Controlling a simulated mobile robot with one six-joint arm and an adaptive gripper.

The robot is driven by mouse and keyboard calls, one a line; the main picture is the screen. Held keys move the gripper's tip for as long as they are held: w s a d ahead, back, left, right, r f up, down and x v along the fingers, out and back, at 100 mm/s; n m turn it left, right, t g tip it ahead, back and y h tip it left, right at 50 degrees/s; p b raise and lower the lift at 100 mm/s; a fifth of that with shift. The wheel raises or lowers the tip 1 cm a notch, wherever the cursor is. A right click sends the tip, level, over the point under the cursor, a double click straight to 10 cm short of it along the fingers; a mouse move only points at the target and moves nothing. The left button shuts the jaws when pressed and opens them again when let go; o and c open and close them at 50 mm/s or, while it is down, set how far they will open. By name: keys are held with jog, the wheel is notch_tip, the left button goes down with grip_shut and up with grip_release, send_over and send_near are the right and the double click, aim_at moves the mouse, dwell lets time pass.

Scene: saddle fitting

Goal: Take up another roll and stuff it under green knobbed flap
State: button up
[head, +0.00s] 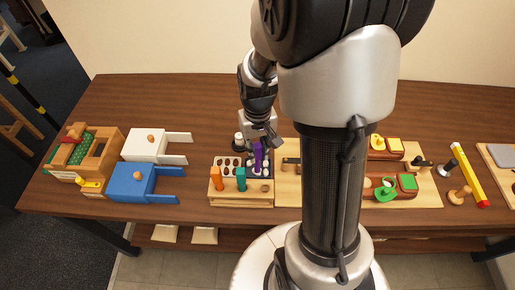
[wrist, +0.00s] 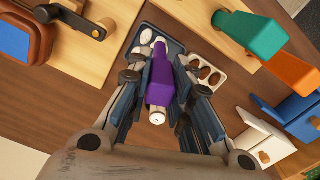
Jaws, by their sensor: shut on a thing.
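My gripper (head: 258,143) is shut on a purple block (wrist: 160,80), with one finger on each side of it. The block also shows upright below my gripper in the head view (head: 257,157). A white round end (wrist: 157,118) shows at its near end. Below it is a dark blue tray section (wrist: 178,47) with white rolls (wrist: 147,36); what lies directly under the block is hidden.
A teal block (head: 241,179) and an orange block (head: 216,179) stand in front of the tray. White (head: 143,147) and blue (head: 131,182) boxes and a wooden case (head: 111,142) are to the left. A yellow stick (head: 468,173) lies far right. The table's back is clear.

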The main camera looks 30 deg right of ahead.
jog(key=shift+s, duration=0.1)
jog(key=shift+r+p, duration=2.95)
jog(key=shift+r, duration=0.55)
